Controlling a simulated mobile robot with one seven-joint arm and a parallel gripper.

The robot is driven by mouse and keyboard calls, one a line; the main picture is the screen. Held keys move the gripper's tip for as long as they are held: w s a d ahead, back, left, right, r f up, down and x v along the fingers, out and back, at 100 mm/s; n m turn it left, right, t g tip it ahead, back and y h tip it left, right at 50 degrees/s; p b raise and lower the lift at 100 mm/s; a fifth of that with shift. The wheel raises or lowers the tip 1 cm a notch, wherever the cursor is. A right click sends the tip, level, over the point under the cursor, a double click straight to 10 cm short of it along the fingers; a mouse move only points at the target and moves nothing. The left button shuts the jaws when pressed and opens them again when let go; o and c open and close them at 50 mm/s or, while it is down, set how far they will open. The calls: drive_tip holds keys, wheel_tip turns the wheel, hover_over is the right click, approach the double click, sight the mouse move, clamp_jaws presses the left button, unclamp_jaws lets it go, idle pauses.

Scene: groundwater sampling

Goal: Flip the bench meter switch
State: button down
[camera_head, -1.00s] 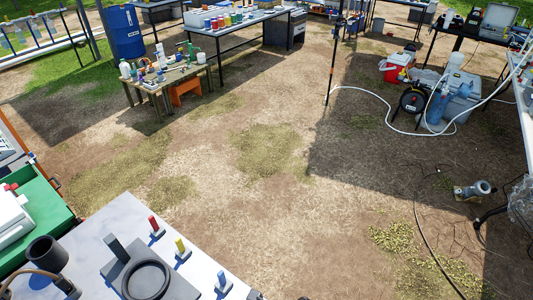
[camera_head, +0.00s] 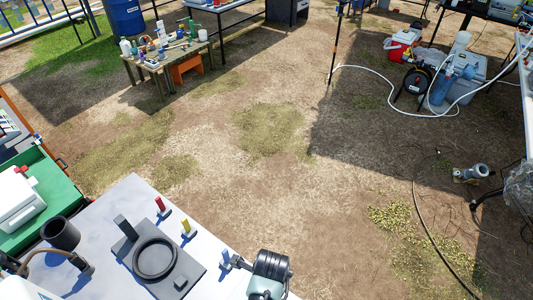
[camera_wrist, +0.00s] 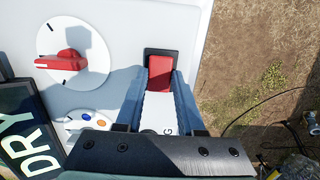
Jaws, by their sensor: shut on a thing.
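The bench meter (camera_wrist: 105,18) fills the left and middle of the wrist view as a white panel. Its red rocker switch (camera_wrist: 160,73) sits in a black frame. My gripper (camera_wrist: 160,88) reaches over the panel, its two blue-grey fingers closed in on the left and right sides of the red rocker. White panel with part of a letter label shows between the fingers. I cannot tell which way the rocker is tilted; its near part is hidden between the fingertips. The meter's switch cannot be made out in the head view.
The head view shows a pale bench (camera_head: 100,225) with a black ring (camera_head: 155,258) and small colored-handled pieces. Open ground lies beyond.

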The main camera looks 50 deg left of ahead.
drive_tip(key=shift+a+h, duration=0.1)
drive_tip(key=shift+h, duration=0.4)
drive_tip(key=c, duration=0.5)
unclamp_jaws()
wheel_tip(320, 180, up, 13)
drive_tip(key=shift+f+b, duration=0.1)
drive_tip(key=shift+b, duration=0.65)
